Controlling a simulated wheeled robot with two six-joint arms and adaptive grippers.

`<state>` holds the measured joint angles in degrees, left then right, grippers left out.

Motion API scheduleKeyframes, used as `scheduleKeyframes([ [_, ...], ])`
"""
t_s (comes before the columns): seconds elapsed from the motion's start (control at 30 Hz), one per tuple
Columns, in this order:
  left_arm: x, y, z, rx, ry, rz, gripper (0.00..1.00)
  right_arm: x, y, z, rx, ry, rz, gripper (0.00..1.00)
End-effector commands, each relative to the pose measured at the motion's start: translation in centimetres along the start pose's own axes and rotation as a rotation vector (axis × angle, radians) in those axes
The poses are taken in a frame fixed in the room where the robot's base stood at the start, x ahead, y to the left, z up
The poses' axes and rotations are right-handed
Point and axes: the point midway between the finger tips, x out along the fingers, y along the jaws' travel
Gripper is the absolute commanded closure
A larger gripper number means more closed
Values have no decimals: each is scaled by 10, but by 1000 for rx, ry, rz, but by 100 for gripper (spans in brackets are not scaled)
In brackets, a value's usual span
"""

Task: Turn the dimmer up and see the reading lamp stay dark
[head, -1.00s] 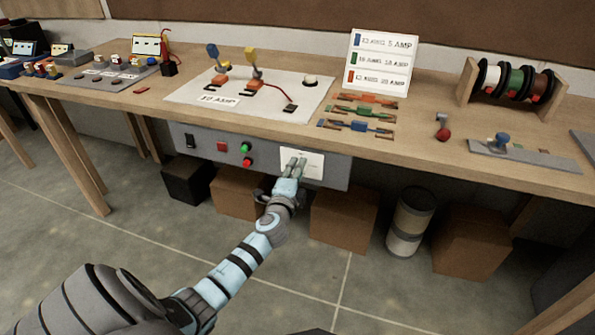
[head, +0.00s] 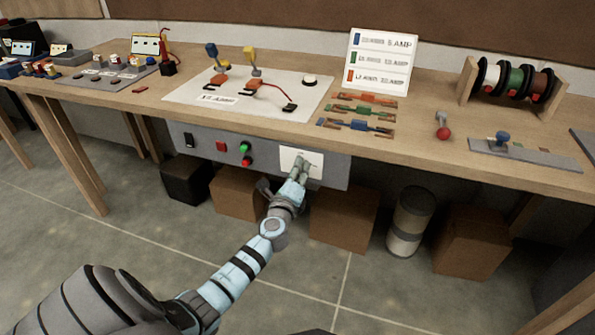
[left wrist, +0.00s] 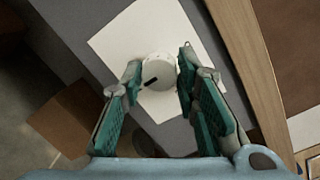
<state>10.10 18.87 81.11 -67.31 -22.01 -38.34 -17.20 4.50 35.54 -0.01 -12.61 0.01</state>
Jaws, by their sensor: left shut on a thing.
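The dimmer is a round white knob (left wrist: 158,68) with a black mark, set on a white plate (head: 314,167) on the grey panel under the bench edge. My left gripper (head: 303,161) is at this plate, its fingers shut around the knob. In the left wrist view the two green-padded fingers (left wrist: 157,82) flank the knob, and the mark points to the lower left. In the head view the gripper hides the knob. A small pale dome (head: 310,80) on the white board looks unlit; I cannot tell whether it is the reading lamp. My right gripper is not in view.
The grey panel (head: 205,165) also carries a black switch (head: 189,140), a red square button (head: 222,146) and green and red round parts. Above is a white board (head: 200,90) with two levers. Cardboard boxes (head: 340,222) stand below the bench.

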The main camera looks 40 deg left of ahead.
Motion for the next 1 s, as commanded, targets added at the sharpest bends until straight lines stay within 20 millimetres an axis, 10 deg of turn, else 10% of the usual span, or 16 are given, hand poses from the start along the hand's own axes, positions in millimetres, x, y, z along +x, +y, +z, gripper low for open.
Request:
scheduleKeyframes([
  [0.47, 0, 0, -1, 16, 1, -1, 99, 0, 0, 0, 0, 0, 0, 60],
  [0.5, 0, 1, -1, 16, 1, -1, 67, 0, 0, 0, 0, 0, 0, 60],
  [0.6, 0, 1, 0, 16, 0, -1, 51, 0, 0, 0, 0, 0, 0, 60],
  [1.0, -12, 1, -1, 16, 1, -1, 51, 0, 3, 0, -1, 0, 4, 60],
])
